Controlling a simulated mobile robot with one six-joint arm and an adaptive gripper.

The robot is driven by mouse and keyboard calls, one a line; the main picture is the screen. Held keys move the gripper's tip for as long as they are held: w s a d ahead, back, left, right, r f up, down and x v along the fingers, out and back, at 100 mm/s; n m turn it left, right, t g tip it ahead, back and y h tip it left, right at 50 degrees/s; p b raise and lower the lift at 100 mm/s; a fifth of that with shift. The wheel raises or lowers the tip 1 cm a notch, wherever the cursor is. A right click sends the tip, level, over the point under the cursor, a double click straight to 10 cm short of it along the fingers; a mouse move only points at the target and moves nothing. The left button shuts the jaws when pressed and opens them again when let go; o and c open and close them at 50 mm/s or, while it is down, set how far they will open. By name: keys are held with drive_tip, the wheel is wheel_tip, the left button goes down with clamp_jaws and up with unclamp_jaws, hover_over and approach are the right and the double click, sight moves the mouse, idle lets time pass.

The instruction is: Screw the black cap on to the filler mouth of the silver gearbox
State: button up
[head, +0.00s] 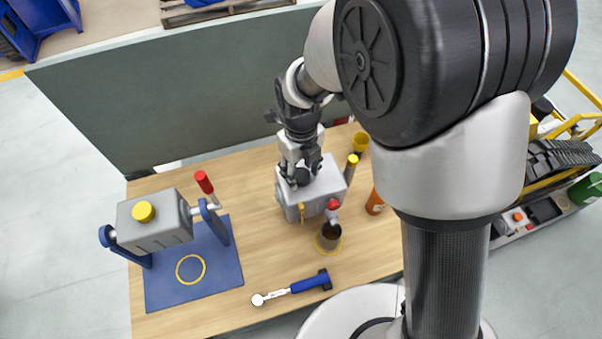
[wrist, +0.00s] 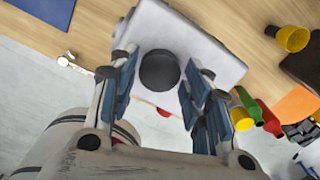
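The silver gearbox (head: 324,187) stands on the wooden bench, and its pale top fills the middle of the wrist view (wrist: 220,62). The round black cap (wrist: 159,70) shows against this top, between my fingers; in the head view it is a dark round shape (head: 301,177) partly behind my gripper. My gripper (wrist: 160,77) points down over the gearbox with a finger on each side of the cap. Narrow pale gaps show between fingers and cap, so it looks open. The filler mouth is hidden; I cannot tell how firmly the cap sits.
Left, a grey box with a yellow cap (head: 143,212) hangs in a blue stand (head: 186,277). A blue-handled wrench (head: 292,288) lies in front. A dark cup (head: 329,236), orange bottle (head: 375,203) and yellow cup (head: 360,141) stand close to the gearbox. A grey panel (head: 180,98) closes the back.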

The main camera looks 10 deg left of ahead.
drive_tip(key=shift+o, duration=1)
